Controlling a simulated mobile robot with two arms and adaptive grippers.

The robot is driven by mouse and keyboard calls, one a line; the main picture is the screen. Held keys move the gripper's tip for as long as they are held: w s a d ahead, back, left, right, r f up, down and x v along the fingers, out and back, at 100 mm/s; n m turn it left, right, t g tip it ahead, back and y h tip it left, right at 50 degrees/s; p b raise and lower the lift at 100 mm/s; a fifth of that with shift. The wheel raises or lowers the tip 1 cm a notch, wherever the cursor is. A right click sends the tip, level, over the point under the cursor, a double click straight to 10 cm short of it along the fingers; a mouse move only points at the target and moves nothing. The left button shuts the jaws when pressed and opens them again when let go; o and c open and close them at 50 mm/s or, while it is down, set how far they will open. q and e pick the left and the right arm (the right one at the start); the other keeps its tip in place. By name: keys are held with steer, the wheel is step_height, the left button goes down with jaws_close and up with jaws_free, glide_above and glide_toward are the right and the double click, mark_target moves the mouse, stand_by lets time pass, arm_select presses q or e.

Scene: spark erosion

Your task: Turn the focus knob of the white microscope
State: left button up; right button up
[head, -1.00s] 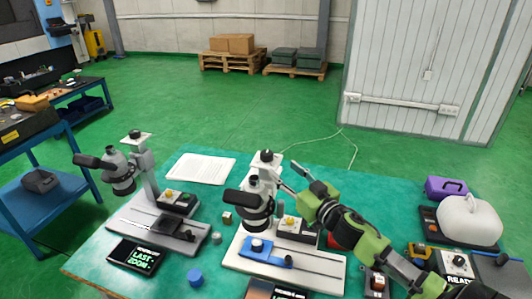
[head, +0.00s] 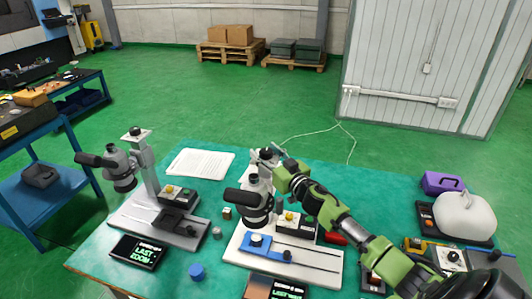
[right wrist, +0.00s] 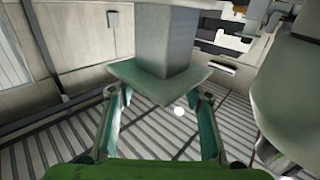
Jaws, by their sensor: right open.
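The white microscope (head: 256,198) stands in the middle of the table in the head view, with a white base (head: 325,267) and a dark lens part at its front. A black knob (head: 266,154) shows at the top of its column. My right gripper (head: 278,156) is at the upper column, just right of that knob. In the right wrist view, my right gripper (right wrist: 160,100) is open, its fingers on either side of a pale square plate (right wrist: 150,80) with a grey square post (right wrist: 168,38). I cannot tell whether they touch it. The focus knob is not clearly seen. My left gripper is out of view.
A second, greyer microscope (head: 122,168) stands at left. A blue slide holder (head: 258,243) lies on the white base. White papers (head: 200,162) lie behind. A white covered object (head: 464,214) and a purple box (head: 441,183) are at right. The table's back middle is clear.

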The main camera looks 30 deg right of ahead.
steer(key=shift+s, duration=0.1)
steer(key=c, duration=1.1)
steer(key=shift+n+y, duration=0.3)
steer(key=shift+y, duration=0.2)
steer(key=shift+d+n+y, duration=0.1)
steer(key=shift+n+y, duration=0.4)
steer(key=shift+y, duration=0.2)
steer(key=n+y+b, duration=0.1)
steer(key=y, duration=0.1)
steer(key=shift+d+n+g+y, duration=0.1)
steer(key=shift+n+g+y, duration=0.2)
steer(key=n+g+y+b, duration=0.2)
steer(key=n+y+b, duration=0.1)
steer(key=b, duration=0.4)
steer(key=n+g+y+b, duration=0.3)
steer(key=y+b, duration=0.3)
steer(key=b, duration=0.2)
steer(key=shift+f+n, duration=0.15)
steer(key=shift+n, duration=0.25)
steer(key=shift+a+n+g+y+b, duration=0.25)
steer(key=shift+n+g+y+b, duration=0.15)
steer(key=shift+g+b, duration=0.35)
